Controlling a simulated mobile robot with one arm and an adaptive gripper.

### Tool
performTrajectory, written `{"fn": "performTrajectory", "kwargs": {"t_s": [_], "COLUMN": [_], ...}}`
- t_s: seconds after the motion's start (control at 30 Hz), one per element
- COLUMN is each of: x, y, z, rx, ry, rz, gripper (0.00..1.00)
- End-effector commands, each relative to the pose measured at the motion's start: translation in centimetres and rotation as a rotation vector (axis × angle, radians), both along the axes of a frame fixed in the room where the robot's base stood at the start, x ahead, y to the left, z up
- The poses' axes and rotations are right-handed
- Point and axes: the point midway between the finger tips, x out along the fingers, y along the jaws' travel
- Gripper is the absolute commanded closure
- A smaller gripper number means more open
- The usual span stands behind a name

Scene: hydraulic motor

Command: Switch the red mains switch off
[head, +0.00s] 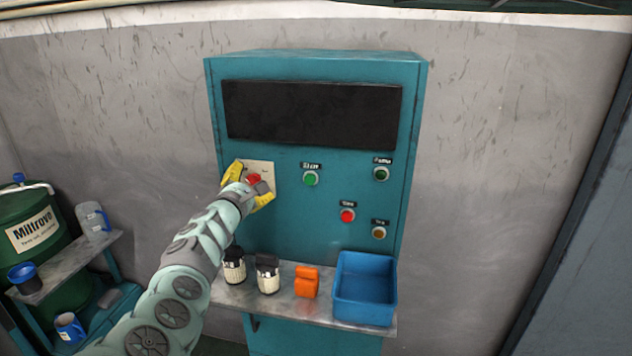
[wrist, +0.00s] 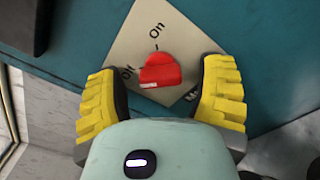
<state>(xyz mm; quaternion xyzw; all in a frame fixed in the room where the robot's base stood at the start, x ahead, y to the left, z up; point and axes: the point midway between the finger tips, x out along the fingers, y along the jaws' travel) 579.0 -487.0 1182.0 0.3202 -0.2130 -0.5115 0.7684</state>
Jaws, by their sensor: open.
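The red mains switch (head: 254,179) sits on a beige plate (head: 262,168) at the left of the teal cabinet's front. In the wrist view the red knob (wrist: 160,71) shows in front of the plate (wrist: 185,32), which bears the words "On" and, partly covered, "Off". A small white mark lies at the knob's lower left edge, near the "Off" lettering. My gripper (head: 249,186) is at the plate, its yellow fingers apart on either side of the knob. In the wrist view the open fingers (wrist: 162,95) flank the knob with gaps; I see no contact.
A teal cabinet (head: 300,58) carries a dark screen (head: 312,115), a green button (head: 310,179) and a red button (head: 347,215). The shelf below holds dark-topped containers (head: 267,274), an orange object (head: 306,282) and a blue bin (head: 364,316). A green barrel (head: 28,205) stands at left.

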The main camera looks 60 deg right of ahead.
Motion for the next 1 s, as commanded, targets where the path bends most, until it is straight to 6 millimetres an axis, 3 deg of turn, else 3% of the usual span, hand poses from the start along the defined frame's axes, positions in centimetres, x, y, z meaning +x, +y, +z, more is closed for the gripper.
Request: {"fn": "performTrajectory", "kwargs": {"t_s": [1.0], "x": [-0.37], "y": [-0.28], "z": [0.64], "rx": [0.481], "ry": [-1.167], "rz": [-0.01], "gripper": [0.31]}}
